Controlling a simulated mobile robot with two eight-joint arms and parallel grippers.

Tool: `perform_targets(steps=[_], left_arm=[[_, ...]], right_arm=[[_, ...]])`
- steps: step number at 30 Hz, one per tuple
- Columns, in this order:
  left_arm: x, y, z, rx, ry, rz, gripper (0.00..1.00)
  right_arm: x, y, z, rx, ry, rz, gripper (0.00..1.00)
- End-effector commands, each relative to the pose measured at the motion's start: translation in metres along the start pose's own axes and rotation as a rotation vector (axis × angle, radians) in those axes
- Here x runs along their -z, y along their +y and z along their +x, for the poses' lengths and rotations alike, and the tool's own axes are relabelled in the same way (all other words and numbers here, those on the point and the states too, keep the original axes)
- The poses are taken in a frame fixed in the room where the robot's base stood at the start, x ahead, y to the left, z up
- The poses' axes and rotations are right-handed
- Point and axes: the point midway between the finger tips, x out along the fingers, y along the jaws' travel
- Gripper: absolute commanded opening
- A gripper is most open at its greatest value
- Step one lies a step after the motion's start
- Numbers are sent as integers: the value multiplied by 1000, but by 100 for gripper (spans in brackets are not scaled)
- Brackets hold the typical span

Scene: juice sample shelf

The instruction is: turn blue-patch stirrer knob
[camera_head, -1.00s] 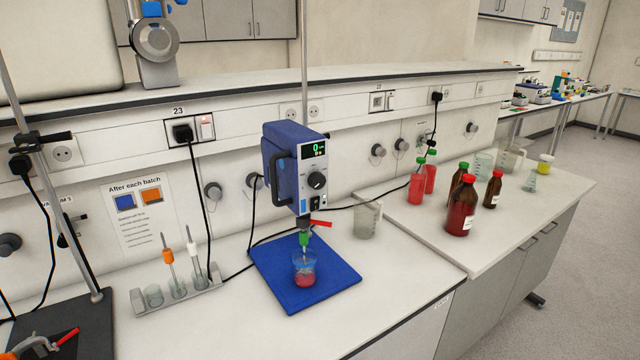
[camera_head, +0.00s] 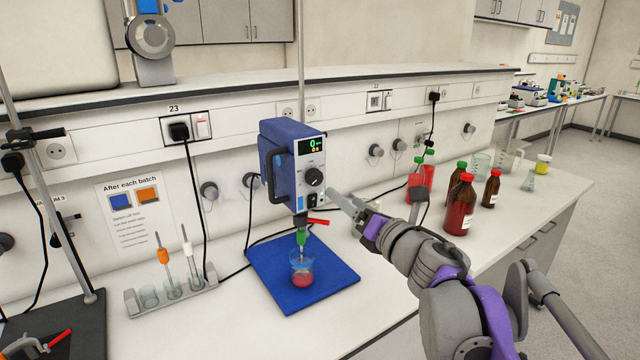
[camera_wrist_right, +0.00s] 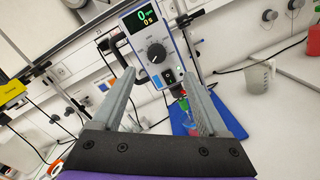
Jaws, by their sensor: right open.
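The blue stirrer (camera_head: 280,165) hangs on a rod over the blue patch (camera_head: 270,285). Its black knob (camera_head: 314,177) is on the white front panel, below a display that reads 0. In the right wrist view the knob (camera_wrist_right: 157,53) shows beyond and between the fingers. My right gripper (camera_head: 335,196) points at the panel just right of the knob in the head view. In the wrist view the right gripper (camera_wrist_right: 165,100) is open and empty, its fingers on either side of the line to the knob. No contact is visible. My left gripper is not in view.
A beaker with red liquid (camera_head: 302,270) stands on the patch under the stirrer shaft. A red lever (camera_head: 318,221) juts out below the panel. Brown bottles (camera_head: 459,205) stand on the right bench. A tube rack (camera_head: 172,298) stands at left.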

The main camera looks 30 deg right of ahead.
Motion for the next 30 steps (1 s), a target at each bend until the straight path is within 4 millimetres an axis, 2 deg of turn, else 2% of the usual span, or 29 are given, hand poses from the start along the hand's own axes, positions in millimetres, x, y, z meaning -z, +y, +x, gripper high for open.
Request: perform_targets(steps=[5, 8, 15, 21, 30], left_arm=[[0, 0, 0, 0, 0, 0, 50], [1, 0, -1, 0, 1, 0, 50], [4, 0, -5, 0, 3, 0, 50], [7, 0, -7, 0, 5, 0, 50], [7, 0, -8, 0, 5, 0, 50]], right_arm=[[-1, 4, 9, -28, 27, -75, 77], [0, 4, 23, -30, 27, -73, 77], [1, 6, 70, -29, 26, -70, 77], [2, 6, 98, -27, 25, -68, 77], [2, 6, 109, -26, 24, -69, 77]])
